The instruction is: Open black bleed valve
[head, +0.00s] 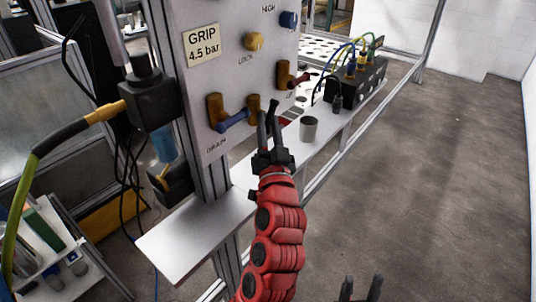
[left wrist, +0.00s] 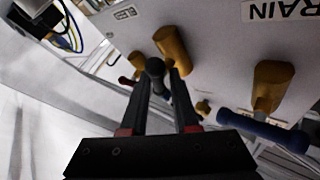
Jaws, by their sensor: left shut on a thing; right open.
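The black bleed valve has a brass body (head: 253,110) low on the grey panel, between the blue-handled drain valve and the red-handled valve. Its black handle (left wrist: 155,68) lies between the fingers of my left gripper (head: 268,128) in the left wrist view. The left gripper is shut on this handle, with the fingertips close to the panel. In the head view the fingers mostly hide the handle. My right gripper (head: 361,289) shows only its fingertips at the bottom edge, apart and empty, away from the panel.
The drain valve's blue handle (head: 233,120) is close on the left, the red handle (head: 299,79) on the right. A grey cup (head: 308,129) stands on the shelf (head: 195,235) below. A black block with cables (head: 358,82) sits farther right. The floor at right is clear.

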